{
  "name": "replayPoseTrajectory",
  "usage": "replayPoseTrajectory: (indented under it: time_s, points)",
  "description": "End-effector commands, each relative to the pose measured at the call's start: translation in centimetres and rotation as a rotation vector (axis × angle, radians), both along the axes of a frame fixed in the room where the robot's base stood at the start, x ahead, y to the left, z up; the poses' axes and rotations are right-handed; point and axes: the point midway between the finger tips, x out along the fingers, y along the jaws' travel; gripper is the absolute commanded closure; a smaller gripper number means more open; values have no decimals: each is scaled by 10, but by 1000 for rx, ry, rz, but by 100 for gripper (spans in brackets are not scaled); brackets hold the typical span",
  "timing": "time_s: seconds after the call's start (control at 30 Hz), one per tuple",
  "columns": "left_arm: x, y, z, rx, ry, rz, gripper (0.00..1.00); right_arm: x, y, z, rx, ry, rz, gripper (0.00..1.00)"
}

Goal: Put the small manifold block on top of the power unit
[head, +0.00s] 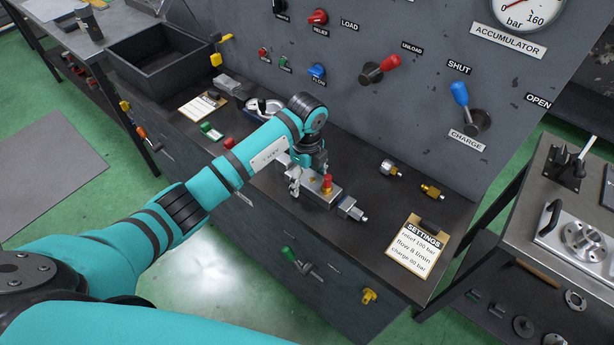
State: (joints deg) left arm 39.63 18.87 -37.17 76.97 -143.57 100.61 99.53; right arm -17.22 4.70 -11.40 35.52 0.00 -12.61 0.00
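My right gripper is out of view. I cannot identify the power unit.
An upright control panel (340,100) with levers backs the bench. A dark open bin (160,58) stands at the left, a settings card (416,250) at the front right. Two fittings (391,169) (430,191) lie behind the block. Another table (530,205) stands at the right.

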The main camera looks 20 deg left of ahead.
Motion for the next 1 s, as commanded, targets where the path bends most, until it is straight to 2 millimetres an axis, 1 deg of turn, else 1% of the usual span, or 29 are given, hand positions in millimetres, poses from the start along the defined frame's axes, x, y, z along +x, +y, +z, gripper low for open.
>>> replayPoseTrajectory:
  time_s: [0.2, 0.27, 0.37, 0.47, 0.7, 0.8, 0.83, 0.9, 1.0]
  points:
    - [0, 0, 1, 0, 0, 0, 25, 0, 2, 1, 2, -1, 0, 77]
    - [0, 0, 5, 0, -1, 0, 25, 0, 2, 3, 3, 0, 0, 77]
    - [1, 0, 14, -1, -3, -1, 25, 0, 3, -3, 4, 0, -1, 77]
    - [2, 1, 32, 0, -5, -1, 25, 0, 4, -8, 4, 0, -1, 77]
    - [1, 1, 84, 1, -6, 0, 25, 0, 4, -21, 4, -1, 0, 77]
    - [1, 1, 101, 1, -4, -1, 25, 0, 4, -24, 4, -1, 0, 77]
    - [1, 1, 108, 2, -4, 0, 25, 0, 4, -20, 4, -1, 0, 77]
    - [1, 1, 116, 2, -3, -1, 25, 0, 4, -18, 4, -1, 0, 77]
    - [0, 1, 122, 1, -1, 1, 25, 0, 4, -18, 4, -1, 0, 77]
